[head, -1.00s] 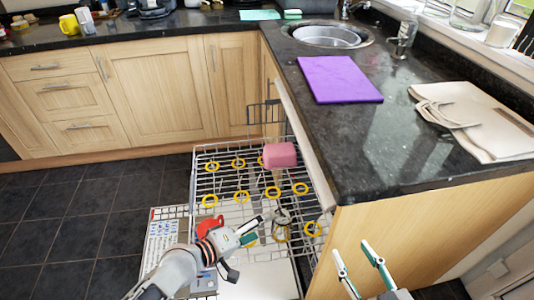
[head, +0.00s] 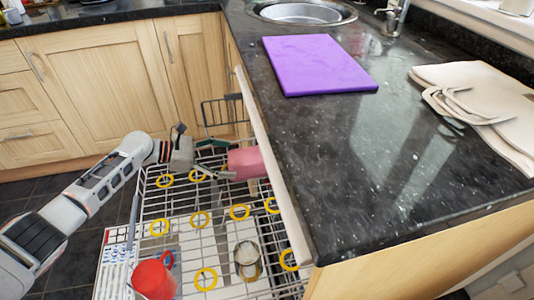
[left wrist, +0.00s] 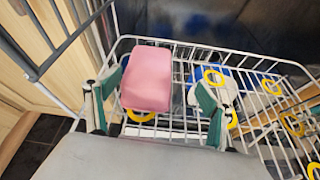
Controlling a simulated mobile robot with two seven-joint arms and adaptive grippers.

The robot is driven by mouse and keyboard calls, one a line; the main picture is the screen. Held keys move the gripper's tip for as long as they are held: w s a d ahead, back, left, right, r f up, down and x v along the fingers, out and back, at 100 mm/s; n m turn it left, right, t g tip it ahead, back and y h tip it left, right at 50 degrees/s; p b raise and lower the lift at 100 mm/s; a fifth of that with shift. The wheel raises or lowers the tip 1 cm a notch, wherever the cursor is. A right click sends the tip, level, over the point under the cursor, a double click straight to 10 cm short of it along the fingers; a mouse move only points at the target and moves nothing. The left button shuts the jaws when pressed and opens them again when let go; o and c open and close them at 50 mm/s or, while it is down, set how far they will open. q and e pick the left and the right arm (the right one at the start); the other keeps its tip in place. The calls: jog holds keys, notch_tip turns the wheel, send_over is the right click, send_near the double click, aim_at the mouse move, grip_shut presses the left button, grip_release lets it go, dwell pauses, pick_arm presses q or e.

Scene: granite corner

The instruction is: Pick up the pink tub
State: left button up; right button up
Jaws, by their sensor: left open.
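The pink tub (head: 247,163) sits at the far right part of the dishwasher's pulled-out rack, close to the counter's edge. My left gripper (head: 214,160) is open just left of it, with its fingers pointing at the tub. In the left wrist view the pink tub (left wrist: 148,78) lies ahead, between the lines of the two green-padded fingers (left wrist: 157,105) and nearer the left one. I cannot tell whether a finger touches it. My right gripper is out of view.
The wire rack (head: 180,215) has several yellow rings. A red cup (head: 153,280) and a glass (head: 247,258) stand in its near part. The granite counter (head: 330,170) overhangs on the right, with a purple board (head: 318,64) on it. Floor is clear at left.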

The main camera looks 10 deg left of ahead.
aim_at(246, 156)
pick_arm(q)
jog(key=shift+w+a+f+n, duration=0.1)
jog(key=shift+w+n, duration=0.1)
jog(key=shift+w, duration=0.4)
jog(key=shift+w+a+f+n, duration=0.1)
jog(key=shift+w+n, duration=0.1)
jog(key=shift+w, duration=0.35)
jog(key=shift+w+d+b, duration=0.25)
jog(key=shift+b, duration=0.05)
jog(key=shift+w+d+f, duration=0.15)
jog(key=shift+d, duration=0.5)
jog(key=x, duration=0.2)
jog(key=b+x, duration=0.1)
jog(key=x, duration=0.2)
jog(key=shift+s+f, duration=0.25)
jog(key=shift+w+d, duration=0.1)
jog(key=shift+w, duration=0.05)
jog(key=shift+r, duration=0.2)
jog(key=c, duration=1.2)
